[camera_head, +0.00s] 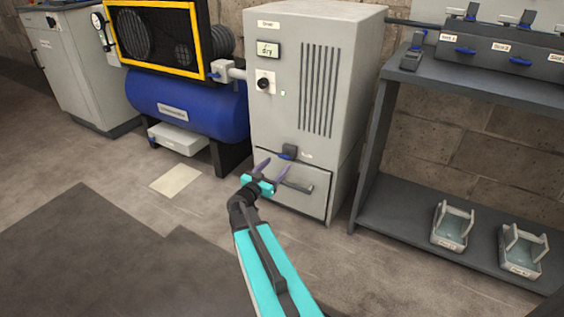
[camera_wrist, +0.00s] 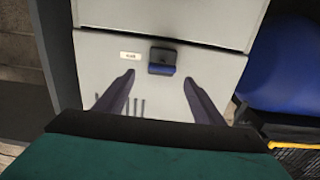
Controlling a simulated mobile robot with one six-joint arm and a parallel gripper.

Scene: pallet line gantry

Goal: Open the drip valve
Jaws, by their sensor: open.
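A small dark valve block with a blue lever (camera_head: 288,152) sits on the front of the grey dryer cabinet (camera_head: 275,120), near its lower panel. It looks like the drip valve, but its label is too small to read. In the wrist view the valve (camera_wrist: 162,62) shows beyond and between my fingertips, with a white label beside it. My gripper (camera_head: 272,168) is open and empty, in front of the cabinet's lower part. It also shows in the wrist view (camera_wrist: 160,80), its two fingers spread apart. No contact with the valve is visible.
A blue compressor tank (camera_head: 185,108) stands left of the cabinet. Open floor lies in front.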

